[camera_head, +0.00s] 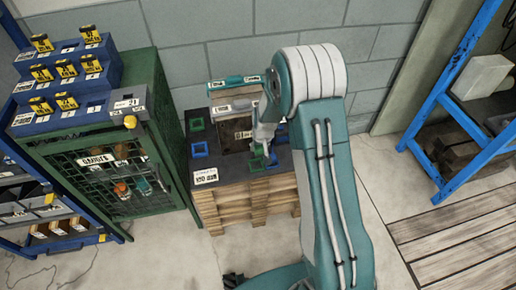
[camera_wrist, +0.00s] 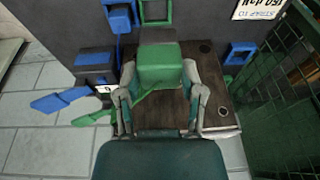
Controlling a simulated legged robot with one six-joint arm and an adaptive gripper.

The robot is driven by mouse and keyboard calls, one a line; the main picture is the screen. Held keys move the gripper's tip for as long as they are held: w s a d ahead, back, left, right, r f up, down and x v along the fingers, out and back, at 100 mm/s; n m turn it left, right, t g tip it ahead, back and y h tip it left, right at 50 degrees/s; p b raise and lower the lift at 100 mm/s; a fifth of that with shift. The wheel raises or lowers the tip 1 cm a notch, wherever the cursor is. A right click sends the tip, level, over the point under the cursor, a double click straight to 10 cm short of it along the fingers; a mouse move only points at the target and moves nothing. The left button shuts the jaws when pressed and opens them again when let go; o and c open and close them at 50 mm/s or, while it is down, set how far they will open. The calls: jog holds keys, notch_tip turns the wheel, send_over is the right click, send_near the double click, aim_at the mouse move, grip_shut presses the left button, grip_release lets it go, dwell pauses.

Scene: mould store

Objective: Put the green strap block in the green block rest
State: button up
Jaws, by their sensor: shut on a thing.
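My gripper (camera_wrist: 160,92) is shut on the green strap block (camera_wrist: 160,68), with one finger on each side of it. In the wrist view the block shows in front of a brown wooden mould (camera_wrist: 203,62), with green strap trailing below it at left. In the head view my gripper (camera_head: 262,143) is over the right part of the dark stand top, and my arm hides much there. One open green square frame (camera_head: 196,124) lies at the stand's left edge. Another green frame (camera_wrist: 155,10) shows beyond the held block. I cannot tell whether the block touches anything.
A blue frame (camera_head: 199,149) lies at the stand's left front and shows in the wrist view (camera_wrist: 240,53). A green mesh cabinet (camera_head: 170,165) stands left; a blue rack (camera_head: 440,95) stands right.

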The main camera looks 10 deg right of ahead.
jog(key=shift+s+d+r, duration=0.1)
jog(key=shift+s+r, duration=0.55)
jog(key=shift+r, duration=0.25)
jog(key=w+x, duration=0.1)
jog(key=x, duration=0.4)
jog(key=w+x, duration=0.1)
jog(key=x, duration=0.4)
jog(key=w+x, duration=0.1)
jog(key=x, duration=0.5)
jog(key=shift+d+r, duration=0.3)
jog(key=shift+r, duration=0.1)
jog(key=shift+w+f, duration=0.15)
jog(key=shift+f, duration=0.25)
jog(key=shift+f, duration=0.1)
jog(key=shift+f, duration=0.85)
jog(key=o, duration=1.3)
jog(key=shift+c, duration=0.2)
